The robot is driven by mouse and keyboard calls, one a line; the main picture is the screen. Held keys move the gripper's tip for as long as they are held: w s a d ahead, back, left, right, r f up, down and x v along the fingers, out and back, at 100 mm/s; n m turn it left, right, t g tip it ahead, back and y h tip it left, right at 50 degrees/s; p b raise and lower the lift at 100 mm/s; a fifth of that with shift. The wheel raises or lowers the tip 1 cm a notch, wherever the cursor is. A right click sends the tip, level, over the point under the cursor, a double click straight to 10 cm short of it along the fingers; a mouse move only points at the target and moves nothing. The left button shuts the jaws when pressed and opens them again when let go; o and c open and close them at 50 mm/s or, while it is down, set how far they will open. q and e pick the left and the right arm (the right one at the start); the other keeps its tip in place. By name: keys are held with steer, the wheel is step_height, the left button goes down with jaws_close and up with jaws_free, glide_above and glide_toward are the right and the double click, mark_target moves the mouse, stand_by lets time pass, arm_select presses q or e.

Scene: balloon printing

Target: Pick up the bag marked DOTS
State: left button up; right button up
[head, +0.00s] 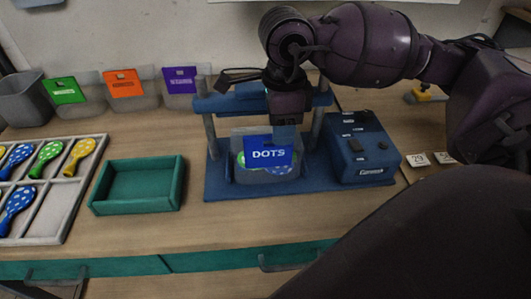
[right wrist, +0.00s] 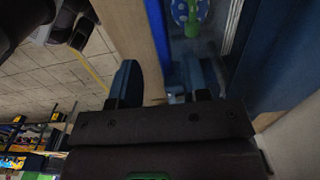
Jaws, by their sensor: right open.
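The bag marked DOTS is a clear pouch with a blue label (head: 268,155) and green and blue dotted balloons inside. It stands upright on the base of the blue press (head: 222,188) in the head view. My right gripper (head: 287,122) is open and points down right at the top of the bag; the label partly hides behind or below its fingers. In the right wrist view, the open fingers (right wrist: 162,85) show with a dotted balloon (right wrist: 187,12) beyond them. I cannot tell whether the fingers touch the bag. My left gripper is not in view.
A blue control box (head: 362,160) stands right of the press. An empty green tray (head: 138,188) and a divided tray (head: 65,195) of balloons lie left. Bags with green (head: 64,90), orange (head: 123,83) and purple (head: 181,80) labels and a grey bin (head: 25,98) stand behind.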

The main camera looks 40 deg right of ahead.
mark_target(266, 147)
steer(key=f, duration=0.3)
steer(key=w+f, duration=0.1)
steer(key=shift+a+f+b, duration=0.25)
steer(key=shift+f+b, duration=0.05)
steer(key=shift+f, duration=0.05)
steer(key=shift+s+f, duration=0.1)
steer(key=shift+f, duration=0.2)
jaws_close()
